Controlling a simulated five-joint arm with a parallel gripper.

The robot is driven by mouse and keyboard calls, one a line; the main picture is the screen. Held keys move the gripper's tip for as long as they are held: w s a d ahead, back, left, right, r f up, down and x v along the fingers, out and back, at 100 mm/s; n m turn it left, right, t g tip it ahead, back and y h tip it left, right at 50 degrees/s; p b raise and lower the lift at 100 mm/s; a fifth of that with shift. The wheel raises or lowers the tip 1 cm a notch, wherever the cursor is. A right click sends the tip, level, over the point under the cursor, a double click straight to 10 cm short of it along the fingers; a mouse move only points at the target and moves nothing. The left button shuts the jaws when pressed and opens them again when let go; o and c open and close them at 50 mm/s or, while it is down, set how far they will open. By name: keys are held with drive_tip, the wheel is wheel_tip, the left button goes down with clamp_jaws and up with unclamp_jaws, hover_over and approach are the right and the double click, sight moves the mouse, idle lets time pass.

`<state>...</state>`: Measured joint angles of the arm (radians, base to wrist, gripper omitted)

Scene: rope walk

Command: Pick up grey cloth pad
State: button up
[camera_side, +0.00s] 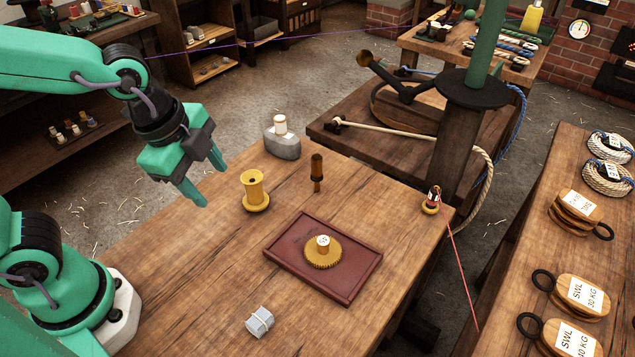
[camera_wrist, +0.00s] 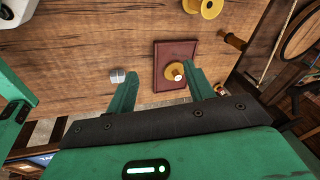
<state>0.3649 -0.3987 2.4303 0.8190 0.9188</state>
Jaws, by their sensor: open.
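The grey cloth pad (camera_side: 260,321) is a small folded bundle with a pale band around it, lying on the wooden table near its front edge, in front of the dark red tray. In the wrist view the pad (camera_wrist: 117,76) lies just beyond the tip of the left finger. My gripper (camera_side: 207,185) is open and empty, held well above the table at its left side, far from the pad. In the wrist view my gripper (camera_wrist: 162,80) shows both green fingers spread apart.
A dark red tray (camera_side: 290,225) holds a brass gear-like piece (camera_side: 323,252). A yellow spool (camera_side: 255,190), a wooden-handled tool (camera_side: 317,172) and a grey weight (camera_side: 282,145) stand behind it. A red cord runs from a small stand (camera_side: 431,202) at the right. The table's left front is bare.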

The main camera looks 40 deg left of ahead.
drive_tip(key=s+d+f+m+g, duration=0.1)
drive_tip(key=d+f+m+g, duration=0.1)
drive_tip(key=d+f+m, duration=0.6)
drive_tip(key=m+g+y, duration=0.1)
drive_tip(key=m, duration=1.1)
hover_over(261, 316)
drive_tip(key=f, duration=0.2)
drive_tip(key=shift+w+a+f, duration=0.25)
drive_tip(key=shift+a+f, duration=0.05)
drive_tip(key=shift+f, duration=0.05)
drive_tip(key=shift+s+d+f+m, duration=0.3)
drive_tip(key=shift+d+f+m, duration=0.1)
drive_tip(key=shift+m, duration=0.3)
drive_tip(key=shift+f, duration=0.1)
drive_tip(key=shift+f, duration=1.2)
drive_tip(key=shift+a+f, duration=0.1)
drive_tip(key=shift+f, duration=2.5)
